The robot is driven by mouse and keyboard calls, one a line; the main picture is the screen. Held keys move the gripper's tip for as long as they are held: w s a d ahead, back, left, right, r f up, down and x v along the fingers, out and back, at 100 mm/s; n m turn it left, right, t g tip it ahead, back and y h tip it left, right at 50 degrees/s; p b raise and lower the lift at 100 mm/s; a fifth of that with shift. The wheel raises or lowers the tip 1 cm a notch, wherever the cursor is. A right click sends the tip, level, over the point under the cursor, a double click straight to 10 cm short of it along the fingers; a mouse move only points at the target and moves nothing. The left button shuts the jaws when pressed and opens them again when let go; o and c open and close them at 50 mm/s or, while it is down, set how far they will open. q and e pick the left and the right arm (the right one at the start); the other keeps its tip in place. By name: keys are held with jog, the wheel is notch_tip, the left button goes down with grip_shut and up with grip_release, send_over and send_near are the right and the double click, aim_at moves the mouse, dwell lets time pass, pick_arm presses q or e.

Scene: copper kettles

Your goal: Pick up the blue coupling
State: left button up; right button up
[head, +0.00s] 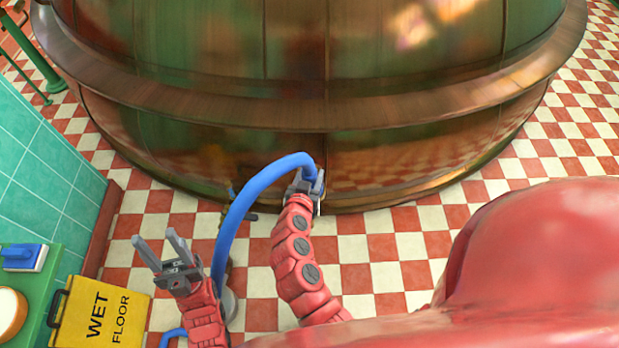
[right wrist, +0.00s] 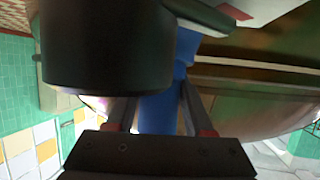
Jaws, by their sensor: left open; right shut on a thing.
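A blue hose (head: 233,213) arcs up from the floor and over to my right gripper (head: 307,181) at the foot of the copper kettle. My right gripper is shut on the blue coupling at the hose's end. In the right wrist view the blue piece (right wrist: 158,116) stands between the two fingers, and a black cylinder (right wrist: 105,55) hides part of it. Whether the coupling touches the kettle, I cannot tell. My left gripper (head: 158,241) is open and empty, left of the hose, with its fingers pointing up.
The big copper kettle (head: 400,165) fills the far side. A yellow wet floor sign (head: 98,315) stands at lower left, beside a green surface with a blue and white object (head: 22,257). Teal tiled wall lies at left. Checkered floor (head: 390,250) is open right of my right arm.

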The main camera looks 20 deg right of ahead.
jog(key=shift+s+a+f, duration=0.2)
jog(key=shift+s+f, duration=0.05)
jog(key=shift+s, duration=0.1)
jog(key=shift+w+d, duration=0.1)
jog(key=shift+w, duration=0.1)
jog(key=shift+w, duration=0.1)
grip_shut()
jog(key=shift+r, duration=0.3)
notch_tip(320, 180, up, 18)
jog(key=p, duration=0.6)
jog(key=shift+f+p, duration=0.15)
jog(key=shift+p, duration=0.25)
jog(key=shift+w+d, duration=0.1)
jog(key=shift+d, duration=0.05)
